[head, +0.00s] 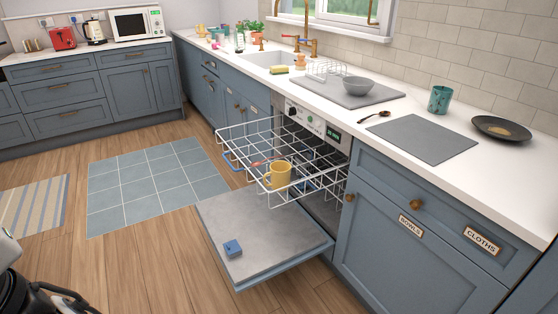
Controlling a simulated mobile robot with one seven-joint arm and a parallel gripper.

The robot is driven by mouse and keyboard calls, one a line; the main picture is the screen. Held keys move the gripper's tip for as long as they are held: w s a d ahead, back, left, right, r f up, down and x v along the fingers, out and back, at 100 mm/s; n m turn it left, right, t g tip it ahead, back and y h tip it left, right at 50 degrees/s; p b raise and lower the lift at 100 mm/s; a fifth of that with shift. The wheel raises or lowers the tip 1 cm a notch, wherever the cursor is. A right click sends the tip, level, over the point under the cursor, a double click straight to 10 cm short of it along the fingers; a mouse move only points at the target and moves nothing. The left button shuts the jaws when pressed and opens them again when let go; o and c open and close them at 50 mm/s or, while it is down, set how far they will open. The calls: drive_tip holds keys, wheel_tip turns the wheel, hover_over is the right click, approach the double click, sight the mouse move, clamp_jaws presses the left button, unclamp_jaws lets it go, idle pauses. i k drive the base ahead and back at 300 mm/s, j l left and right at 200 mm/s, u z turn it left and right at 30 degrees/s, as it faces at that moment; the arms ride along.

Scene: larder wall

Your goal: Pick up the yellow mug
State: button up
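The yellow mug (278,175) stands upright in the pulled-out white wire rack (300,196) of the open dishwasher. Its handle seems to point to the right. Dark parts of my own body show at the lower left corner. My gripper cannot be made out in the head view.
The counter above holds a grey bowl (356,84), a teal cup (440,99) and a dark pan (502,129). The wooden floor (150,262) at left is clear.

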sight(280, 173)
drive_tip(key=i+j, duration=0.2)
drive_tip(key=i, duration=0.2)
drive_tip(key=i+j+z, duration=0.1)
drive_tip(key=i, duration=0.35)
drive_tip(key=i+j+z, duration=0.1)
drive_tip(key=i+j, duration=0.25)
